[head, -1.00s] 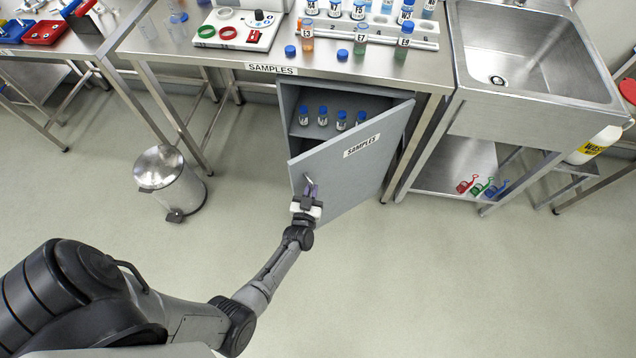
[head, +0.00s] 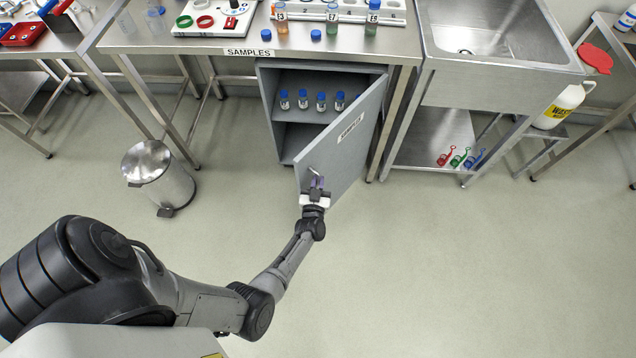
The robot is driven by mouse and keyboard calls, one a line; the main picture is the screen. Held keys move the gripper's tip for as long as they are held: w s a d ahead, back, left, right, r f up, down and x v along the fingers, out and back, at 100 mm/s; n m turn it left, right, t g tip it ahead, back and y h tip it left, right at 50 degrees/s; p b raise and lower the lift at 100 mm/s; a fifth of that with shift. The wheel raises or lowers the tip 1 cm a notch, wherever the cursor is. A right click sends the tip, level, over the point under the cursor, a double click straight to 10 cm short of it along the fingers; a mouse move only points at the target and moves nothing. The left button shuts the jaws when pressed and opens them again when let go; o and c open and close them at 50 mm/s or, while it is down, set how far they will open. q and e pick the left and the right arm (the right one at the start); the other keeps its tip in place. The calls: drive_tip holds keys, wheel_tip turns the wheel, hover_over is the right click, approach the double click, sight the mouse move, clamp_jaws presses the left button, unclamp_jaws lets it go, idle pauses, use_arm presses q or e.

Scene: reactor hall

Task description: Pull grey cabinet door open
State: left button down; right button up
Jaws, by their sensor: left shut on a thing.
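The grey cabinet (head: 265,85) stands under the steel bench, and its door (head: 345,155), labelled SAMPLES, is hinged on the right. The door is swung well open, its free edge pointing out toward me. My left gripper (head: 316,186) is shut on the door handle (head: 313,172) near the door's free edge. Inside, several blue-capped vials (head: 302,99) stand in a row on a shelf. The door hides the right part of the interior. My right gripper is not in view.
A steel pedal bin (head: 158,175) stands on the floor to the left of the cabinet. A sink unit (head: 490,85) stands to the right, with coloured scoops (head: 458,158) on its lower shelf. The floor in front of the door is clear.

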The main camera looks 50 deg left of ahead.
use_arm(q)
drive_tip(key=c, duration=1.6)
unclamp_jaws()
drive_tip(key=shift+f, duration=0.2)
drive_tip(key=shift+c, duration=0.2)
drive_tip(key=o, duration=0.4)
drive_tip(key=shift+w+r, duration=0.1)
drive_tip(key=shift+w, duration=0.1)
drive_tip(key=shift+o, duration=0.2)
drive_tip(key=shift+s, duration=0.1)
drive_tip(key=shift+d, duration=0.1)
